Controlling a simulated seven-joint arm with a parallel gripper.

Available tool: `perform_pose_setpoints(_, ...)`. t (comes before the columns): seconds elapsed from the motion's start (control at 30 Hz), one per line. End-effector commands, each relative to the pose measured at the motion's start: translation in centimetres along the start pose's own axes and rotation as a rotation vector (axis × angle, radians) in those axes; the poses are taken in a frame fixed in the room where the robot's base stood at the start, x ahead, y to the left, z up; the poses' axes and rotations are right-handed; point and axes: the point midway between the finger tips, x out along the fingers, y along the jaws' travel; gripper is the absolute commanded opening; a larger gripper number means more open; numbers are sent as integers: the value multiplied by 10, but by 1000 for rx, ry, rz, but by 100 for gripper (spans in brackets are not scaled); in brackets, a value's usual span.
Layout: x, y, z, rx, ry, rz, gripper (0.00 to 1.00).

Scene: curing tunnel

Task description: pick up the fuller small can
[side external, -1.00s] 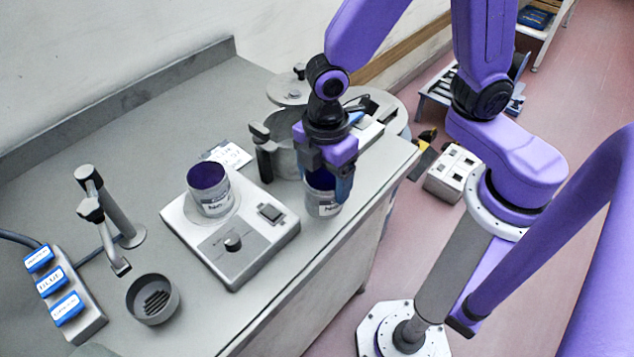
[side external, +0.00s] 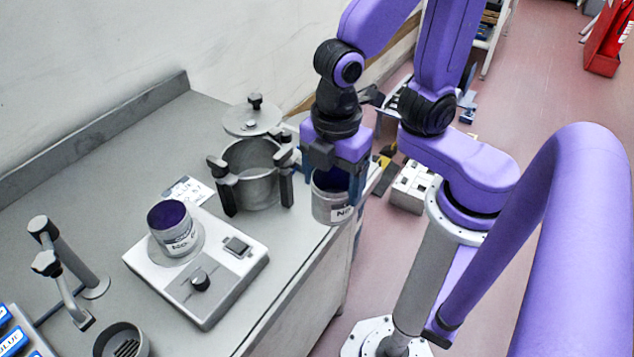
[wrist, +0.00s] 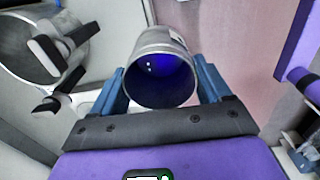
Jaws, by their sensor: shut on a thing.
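My gripper (side external: 338,180) is shut on a small silver can (side external: 331,206) with a white label, near the bench's right edge. In the wrist view the same can (wrist: 160,47) sits between the two blue fingers, with dark blue in its interior; its fill depth is hard to judge. A second small can (side external: 175,230) with a label stands upright on the grey scale (side external: 200,275). Dark purple-blue shows close to its rim.
A metal pot (side external: 252,170) with black handles stands left of my gripper, close to the held can. A round lid (side external: 252,117) is behind it. A tap (side external: 65,265) and a drain cup (side external: 122,340) are at the left.

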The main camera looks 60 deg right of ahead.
Motion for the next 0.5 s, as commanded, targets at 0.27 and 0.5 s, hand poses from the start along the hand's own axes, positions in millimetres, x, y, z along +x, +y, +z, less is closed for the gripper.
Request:
perform_pose_setpoints(0.27,-10,-18,12,-3,4,1,39)
perform_pose_setpoints(0.5,-16,-28,19,-2,2,1,39)
